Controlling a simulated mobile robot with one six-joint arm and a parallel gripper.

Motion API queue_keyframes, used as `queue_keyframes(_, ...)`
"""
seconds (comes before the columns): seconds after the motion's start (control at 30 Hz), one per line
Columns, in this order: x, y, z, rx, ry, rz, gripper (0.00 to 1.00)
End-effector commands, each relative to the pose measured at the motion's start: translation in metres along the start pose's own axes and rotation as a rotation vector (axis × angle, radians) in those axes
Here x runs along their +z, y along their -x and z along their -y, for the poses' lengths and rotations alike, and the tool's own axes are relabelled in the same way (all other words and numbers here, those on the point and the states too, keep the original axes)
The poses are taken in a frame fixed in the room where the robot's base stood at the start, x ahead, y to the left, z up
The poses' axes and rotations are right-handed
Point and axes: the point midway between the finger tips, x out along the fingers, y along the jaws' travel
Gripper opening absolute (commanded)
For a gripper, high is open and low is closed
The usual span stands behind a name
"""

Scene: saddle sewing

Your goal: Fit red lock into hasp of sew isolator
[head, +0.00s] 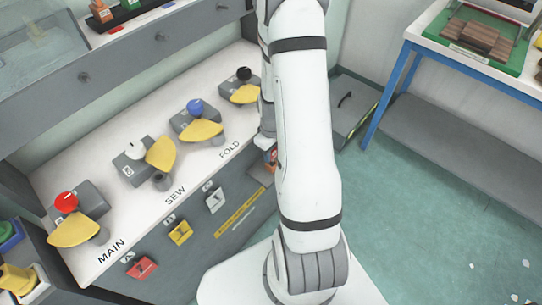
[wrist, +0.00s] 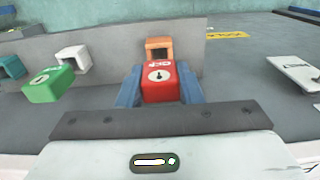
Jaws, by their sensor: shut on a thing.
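The red lock (wrist: 158,85), with a keyhole on its face, sits between the blue fingers of my gripper (wrist: 158,92), which is shut on it in the wrist view. An orange hoop-shaped part (wrist: 159,48) shows just behind the lock; I cannot tell whether they touch. In the head view my arm mostly hides the gripper; a small red-orange patch (head: 271,157) shows beside the arm. The SEW isolator (head: 130,164) has a white knob and a yellow plate (head: 161,155), with a dark round part (head: 161,181) at its front, possibly the hasp. The gripper is right of it.
The MAIN isolator (head: 72,229) and FOLD isolators with blue (head: 195,106) and black (head: 244,74) knobs share the bench. A green lock (wrist: 48,86) and a white part (wrist: 74,57) stand left of the gripper. Red, yellow and white tags hang on the bench front.

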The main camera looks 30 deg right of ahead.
Motion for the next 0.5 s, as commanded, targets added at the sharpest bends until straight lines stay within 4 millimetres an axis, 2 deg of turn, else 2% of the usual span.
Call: queue_keyframes(0.5, -0.001, 0.017, 0.000, 0.001, 0.000, -0.002, 0.05)
